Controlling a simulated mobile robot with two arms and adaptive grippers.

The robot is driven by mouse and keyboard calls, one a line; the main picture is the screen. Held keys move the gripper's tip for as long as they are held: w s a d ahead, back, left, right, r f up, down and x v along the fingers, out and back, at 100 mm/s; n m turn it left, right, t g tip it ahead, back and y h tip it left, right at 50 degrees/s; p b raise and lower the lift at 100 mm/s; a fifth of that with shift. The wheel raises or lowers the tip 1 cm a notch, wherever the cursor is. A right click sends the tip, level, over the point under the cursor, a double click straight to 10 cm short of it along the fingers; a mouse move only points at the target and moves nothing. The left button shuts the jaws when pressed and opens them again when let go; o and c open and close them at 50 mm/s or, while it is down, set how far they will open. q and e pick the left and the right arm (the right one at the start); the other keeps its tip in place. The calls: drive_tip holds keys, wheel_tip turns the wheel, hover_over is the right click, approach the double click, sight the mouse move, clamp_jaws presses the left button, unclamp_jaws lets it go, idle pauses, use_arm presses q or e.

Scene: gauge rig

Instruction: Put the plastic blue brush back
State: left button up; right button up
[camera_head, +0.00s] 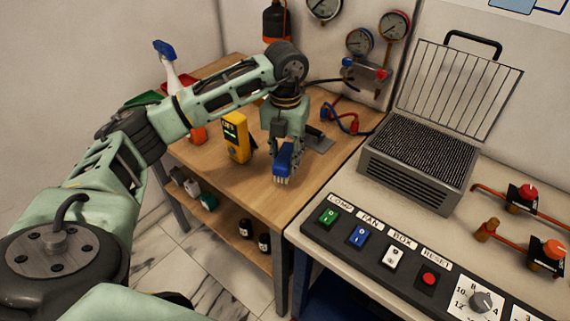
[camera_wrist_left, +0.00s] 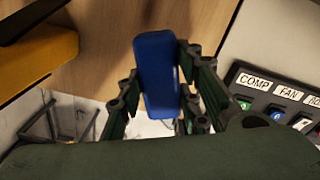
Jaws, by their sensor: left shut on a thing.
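The blue brush (camera_head: 283,161) is in my left gripper (camera_head: 284,150), with its pale bristles pointing down. The gripper is shut on it over the front part of the wooden table (camera_head: 258,194). I cannot tell whether the bristles touch the table top. In the left wrist view the brush (camera_wrist_left: 158,75) is upright between the fingers (camera_wrist_left: 160,90) of the gripper, and its far face is hidden. My right gripper is not in view.
A yellow meter (camera_head: 236,138) stands just left of the gripper. A spray bottle (camera_head: 168,68) and red and green bins stand further back left. A control panel (camera_head: 385,243) and a grey vented box (camera_head: 420,160) are on the bench at right. Gauges hang on the wall.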

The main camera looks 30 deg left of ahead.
use_arm(q)
wheel_tip(320, 180, down, 4)
drive_tip(key=shift+f+p, duration=0.1)
drive_tip(key=shift+p, duration=0.3)
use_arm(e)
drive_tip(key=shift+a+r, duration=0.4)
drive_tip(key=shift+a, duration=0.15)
use_arm(q)
drive_tip(key=shift+f, duration=0.1)
drive_tip(key=o, duration=1.1)
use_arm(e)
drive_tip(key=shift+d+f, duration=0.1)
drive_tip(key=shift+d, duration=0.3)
